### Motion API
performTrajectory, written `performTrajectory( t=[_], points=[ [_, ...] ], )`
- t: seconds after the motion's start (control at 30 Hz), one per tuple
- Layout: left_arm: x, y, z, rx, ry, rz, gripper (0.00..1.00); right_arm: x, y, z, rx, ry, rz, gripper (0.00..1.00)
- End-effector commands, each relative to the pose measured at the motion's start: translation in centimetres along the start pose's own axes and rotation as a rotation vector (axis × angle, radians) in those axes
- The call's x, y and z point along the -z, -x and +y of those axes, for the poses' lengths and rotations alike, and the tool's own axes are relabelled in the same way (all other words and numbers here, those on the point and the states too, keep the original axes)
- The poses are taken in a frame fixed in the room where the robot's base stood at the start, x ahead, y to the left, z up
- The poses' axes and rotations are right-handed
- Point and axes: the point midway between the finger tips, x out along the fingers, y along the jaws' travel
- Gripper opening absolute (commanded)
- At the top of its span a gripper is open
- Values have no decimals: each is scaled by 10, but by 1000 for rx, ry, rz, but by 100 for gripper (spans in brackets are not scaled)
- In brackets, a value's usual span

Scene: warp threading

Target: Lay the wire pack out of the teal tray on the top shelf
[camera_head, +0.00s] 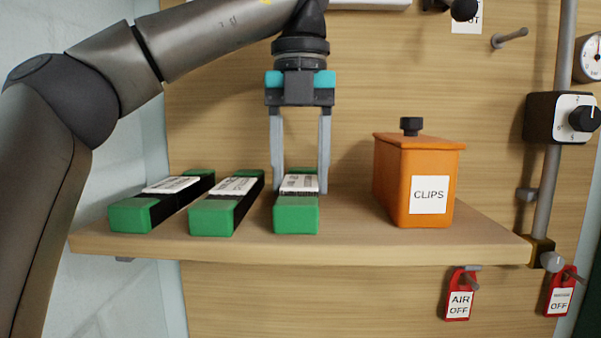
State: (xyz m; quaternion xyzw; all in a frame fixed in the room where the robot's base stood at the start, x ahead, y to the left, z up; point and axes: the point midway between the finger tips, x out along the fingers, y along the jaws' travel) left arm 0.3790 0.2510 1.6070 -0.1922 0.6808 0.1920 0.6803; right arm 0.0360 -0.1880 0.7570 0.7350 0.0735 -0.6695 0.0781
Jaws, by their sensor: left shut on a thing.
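Three green and black packs with white labels lie side by side on the wooden shelf (330,246). The left pack (130,217) and the middle pack (212,221) lie free. My left gripper (299,188) points down from above and is shut on the right pack (296,220), with one finger on each side of it. That pack sits on or very close to the shelf surface; I cannot tell which. No teal tray is in view. My right gripper is not in view.
An orange box (390,181) labelled CLIPS, with a dark knob on its lid, stands to the right of the packs. Red AIR OFF (459,296) and other OFF tags hang below the shelf. A grey pipe (551,180) with a dial box (549,118) stands at right.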

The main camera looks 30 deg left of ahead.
Motion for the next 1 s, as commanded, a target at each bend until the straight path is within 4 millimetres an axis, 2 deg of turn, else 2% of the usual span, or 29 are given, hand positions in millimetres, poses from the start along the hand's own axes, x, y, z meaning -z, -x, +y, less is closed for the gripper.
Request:
performTrajectory(
  t=[0.47,0.5,0.73,1.0],
  points=[
    [-2,-6,0,2,-1,-1,0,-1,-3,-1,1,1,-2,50],
    [-2,-6,0,0,-1,0,58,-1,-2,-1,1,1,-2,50],
    [-2,-6,0,0,-1,1,84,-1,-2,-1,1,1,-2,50],
    [-2,-5,0,0,-1,0,84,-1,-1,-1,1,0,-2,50]
  ],
)
